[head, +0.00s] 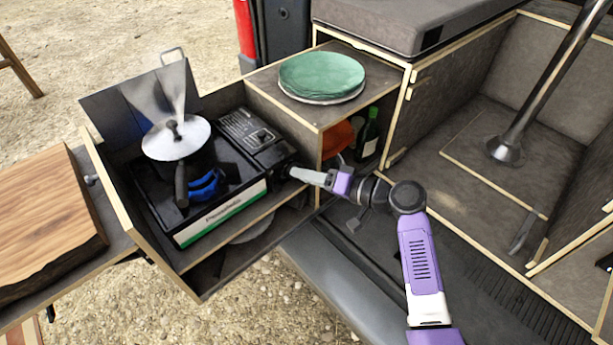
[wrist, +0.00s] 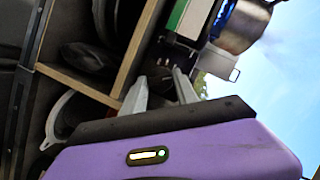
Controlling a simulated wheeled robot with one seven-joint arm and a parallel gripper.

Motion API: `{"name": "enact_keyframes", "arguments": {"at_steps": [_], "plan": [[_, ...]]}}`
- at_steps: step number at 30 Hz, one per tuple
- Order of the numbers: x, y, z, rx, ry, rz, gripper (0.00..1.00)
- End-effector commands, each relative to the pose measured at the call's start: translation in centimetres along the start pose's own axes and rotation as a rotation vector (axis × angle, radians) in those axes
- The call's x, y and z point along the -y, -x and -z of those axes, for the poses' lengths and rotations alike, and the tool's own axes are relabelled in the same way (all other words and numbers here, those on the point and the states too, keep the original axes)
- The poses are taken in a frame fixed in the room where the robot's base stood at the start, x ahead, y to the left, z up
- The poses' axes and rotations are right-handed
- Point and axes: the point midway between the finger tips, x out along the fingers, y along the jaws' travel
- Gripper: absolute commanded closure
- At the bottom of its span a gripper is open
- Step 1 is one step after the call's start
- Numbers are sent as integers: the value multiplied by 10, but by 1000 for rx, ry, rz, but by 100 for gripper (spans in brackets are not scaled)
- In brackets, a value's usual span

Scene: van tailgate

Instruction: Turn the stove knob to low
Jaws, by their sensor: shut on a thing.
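The black camping stove (head: 222,210) sits in the pull-out wooden box, with a green and white label on its front. Blue flame (head: 205,186) burns under the lidded pot (head: 177,140), which is steaming. The pot and flame also show at the top of the wrist view, where the pot (wrist: 238,28) looks metallic. My gripper (head: 293,173) reaches in from the right to the stove's right front end and is shut on the stove knob there. The knob is mostly hidden by the fingers. In the wrist view my gripper (wrist: 161,78) points at the dark knob area; the knob's setting cannot be read.
Green plates (head: 322,75) stand on the cabinet top right of the stove. A green bottle (head: 368,138) and an orange bowl (head: 337,138) are in the shelf below, close to my arm. A wooden board (head: 45,215) lies at left.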

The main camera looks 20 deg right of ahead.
Motion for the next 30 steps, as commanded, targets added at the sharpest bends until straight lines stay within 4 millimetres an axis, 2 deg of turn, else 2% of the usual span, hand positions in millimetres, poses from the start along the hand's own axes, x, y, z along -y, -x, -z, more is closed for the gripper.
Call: {"name": "enact_keyframes", "arguments": {"at_steps": [10,11,13,14,24,30], "plan": [[0,0,0,0,-1,0,100],[0,0,0,0,-1,-1,59],[0,0,0,0,-1,0,45],[0,0,0,0,-1,0,43],[-1,2,0,-1,-1,-1,43],[-1,28,0,-2,0,-1,43]]}}
